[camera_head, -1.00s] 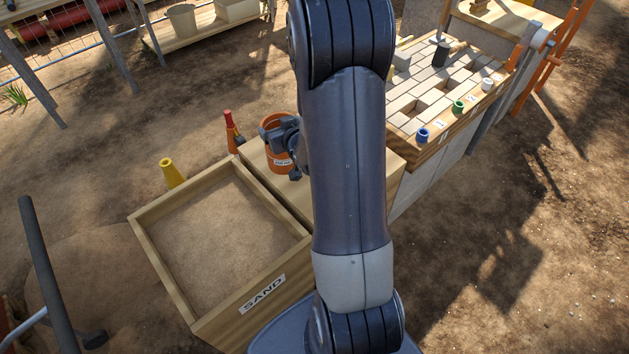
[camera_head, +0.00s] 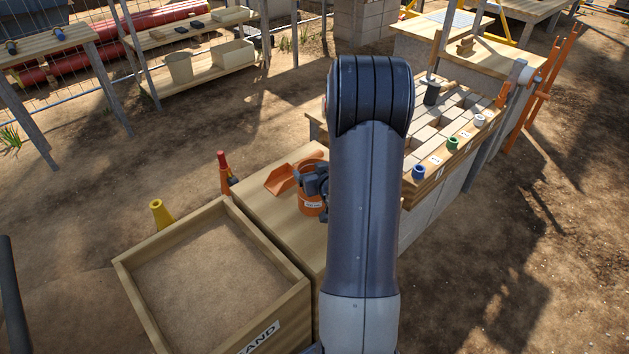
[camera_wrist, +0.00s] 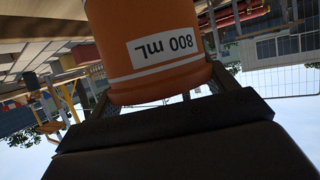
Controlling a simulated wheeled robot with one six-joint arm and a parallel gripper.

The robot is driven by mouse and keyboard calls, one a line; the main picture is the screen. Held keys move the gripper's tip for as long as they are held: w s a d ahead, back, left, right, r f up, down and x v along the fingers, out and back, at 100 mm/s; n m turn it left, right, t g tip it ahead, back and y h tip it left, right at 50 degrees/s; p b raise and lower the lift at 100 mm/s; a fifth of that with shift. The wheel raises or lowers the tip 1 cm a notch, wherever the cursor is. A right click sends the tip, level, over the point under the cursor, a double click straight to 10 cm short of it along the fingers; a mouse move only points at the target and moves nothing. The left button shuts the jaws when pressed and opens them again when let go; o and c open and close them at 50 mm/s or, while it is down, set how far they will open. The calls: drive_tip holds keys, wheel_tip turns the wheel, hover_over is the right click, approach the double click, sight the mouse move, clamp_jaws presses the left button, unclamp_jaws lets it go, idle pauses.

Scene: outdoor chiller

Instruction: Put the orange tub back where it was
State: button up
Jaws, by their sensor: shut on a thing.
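The orange tub (camera_head: 309,200) with a white label is at the right part of the wooden bench top beside the sand box. My gripper (camera_head: 318,184) is shut on it from the right side. I cannot tell whether the tub touches the bench top. My arm hides the area right of the tub.
An orange scoop (camera_head: 282,180) lies left of the tub. The sand box (camera_head: 285,318) stands in front, with a yellow cone (camera_head: 160,213) and a red-topped object (camera_head: 224,172) beyond. A block-filled table (camera_head: 432,190) with coloured cups stands right. Bench top (camera_head: 265,205) near the sand box is clear.

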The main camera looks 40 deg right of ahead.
drive_tip(key=shift+f, duration=1.45)
drive_tip(key=shift+f+b, duration=0.2)
drive_tip(key=shift+b, duration=0.15)
drive_tip(key=o, duration=2)
drive_tip(key=shift+r, duration=0.15)
drive_tip(key=v, duration=1.2)
drive_tip(key=shift+w, duration=0.1)
